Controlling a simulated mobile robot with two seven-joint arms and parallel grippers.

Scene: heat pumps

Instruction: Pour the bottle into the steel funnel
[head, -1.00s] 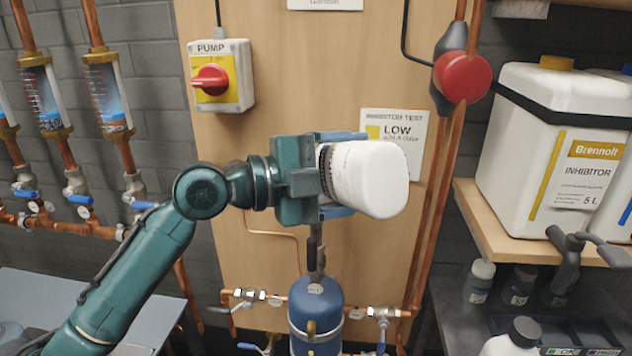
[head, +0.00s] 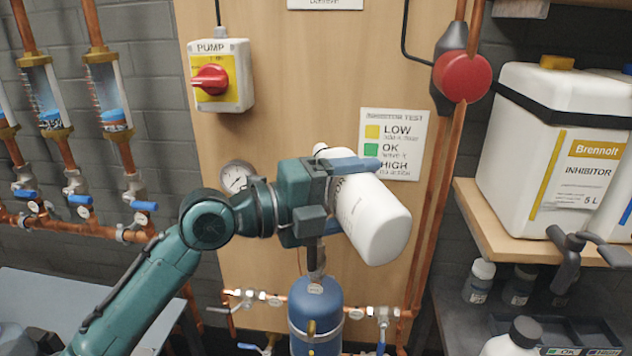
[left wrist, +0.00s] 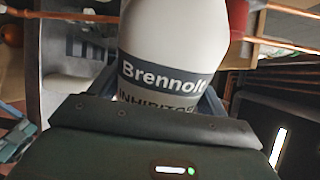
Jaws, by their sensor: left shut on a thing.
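A white inhibitor bottle (head: 372,220) is held in my left gripper (head: 335,200), in front of the wooden panel. It is tilted, its broad base down to the right and its narrower end up to the left. The gripper is shut around its middle. In the left wrist view the bottle (left wrist: 172,40) shows a dark "Brennolt" band between the fingers. Below the gripper, a narrow greyish stem (head: 316,262) rises from a blue vessel (head: 316,305). No funnel bowl is clearly visible; my gripper covers that area. My right gripper is not in view.
A pump switch (head: 220,78), a gauge (head: 237,178) and an inhibitor test sign (head: 393,140) are on the panel. A large Brennolt container (head: 520,150) stands on a right shelf. Copper pipes with valves (head: 380,315) flank the vessel. Small bottles (head: 480,280) stand lower right.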

